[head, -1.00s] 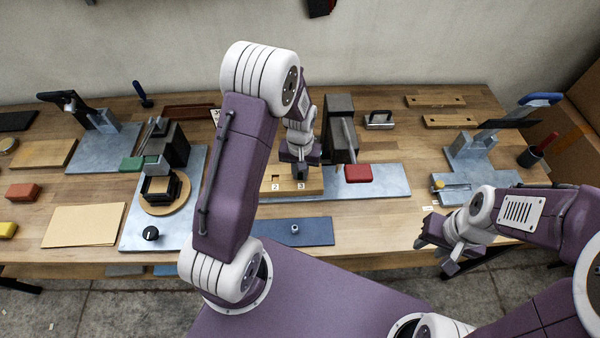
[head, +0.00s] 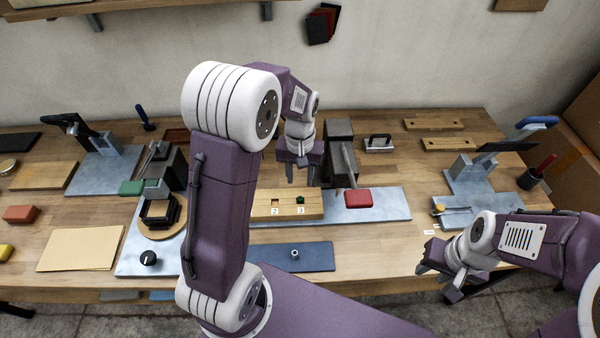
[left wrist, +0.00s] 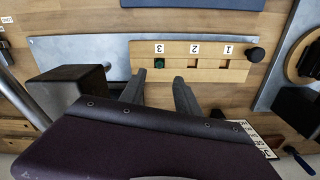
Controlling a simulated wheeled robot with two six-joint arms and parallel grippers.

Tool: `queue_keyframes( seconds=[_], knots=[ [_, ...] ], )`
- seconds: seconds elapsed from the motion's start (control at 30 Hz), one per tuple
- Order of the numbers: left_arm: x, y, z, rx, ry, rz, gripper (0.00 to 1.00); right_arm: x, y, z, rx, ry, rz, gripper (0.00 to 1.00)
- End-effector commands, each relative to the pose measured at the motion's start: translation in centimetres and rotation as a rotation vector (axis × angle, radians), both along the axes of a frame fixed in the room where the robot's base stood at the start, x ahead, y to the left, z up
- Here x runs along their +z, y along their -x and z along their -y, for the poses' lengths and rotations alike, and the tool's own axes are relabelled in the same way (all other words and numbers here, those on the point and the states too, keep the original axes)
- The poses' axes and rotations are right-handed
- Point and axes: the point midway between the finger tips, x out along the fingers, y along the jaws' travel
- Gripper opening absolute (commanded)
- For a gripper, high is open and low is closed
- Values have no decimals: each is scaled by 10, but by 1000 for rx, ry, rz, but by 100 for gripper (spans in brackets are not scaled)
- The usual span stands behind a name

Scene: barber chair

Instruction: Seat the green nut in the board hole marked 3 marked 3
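The wooden board (head: 262,205) lies on a grey metal plate, with labels 2 and 3 showing in the head view. The green nut (head: 300,200) sits at the hole marked 3. In the left wrist view the green nut (left wrist: 159,63) is in the hole marked 3, and the holes at 2 and 1 look empty. How deep it sits I cannot tell. My left gripper (head: 301,178) is open and empty, above and behind the board, apart from the nut. Its two fingers (left wrist: 158,92) also show spread in the left wrist view. My right gripper (head: 438,278) is open and empty near the front edge.
A stamp stand (head: 160,212) is at the left. The table is clear between the grey plate and my right gripper.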

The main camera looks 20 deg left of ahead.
Motion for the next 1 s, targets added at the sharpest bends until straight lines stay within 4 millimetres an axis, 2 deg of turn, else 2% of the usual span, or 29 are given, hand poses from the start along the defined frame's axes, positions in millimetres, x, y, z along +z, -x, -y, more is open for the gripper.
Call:
queue_keyframes(
  seconds=[0.13, 0.27, 0.33, 0.53, 0.6, 0.67, 0.77, 1.0],
  knots=[
    [14, 0, 0, 0, 0, 1, 39, 0, 0, 0, 0, 0, 0, 36],
    [17, 0, 0, -1, 0, 2, 39, 0, 0, 0, 0, 0, 0, 36],
    [15, 10, 3, -18, 1, 7, 39, 1, 0, 0, 0, 0, 0, 36],
    [0, 86, 17, -142, 8, 74, 39, 1, 0, 0, 0, 0, 0, 36],
    [-6, 107, 19, -175, 7, 92, 39, 1, 0, 0, 0, 0, 0, 36],
    [-9, 118, 20, -193, 7, 102, 39, 1, 0, 0, 0, 0, 0, 36],
    [-11, 124, 20, -203, 5, 108, 39, 1, 0, 0, 0, 0, 0, 36],
    [-11, 124, 20, -202, 6, 106, 39, 1, 0, 0, 0, 0, 0, 36]
  ],
)
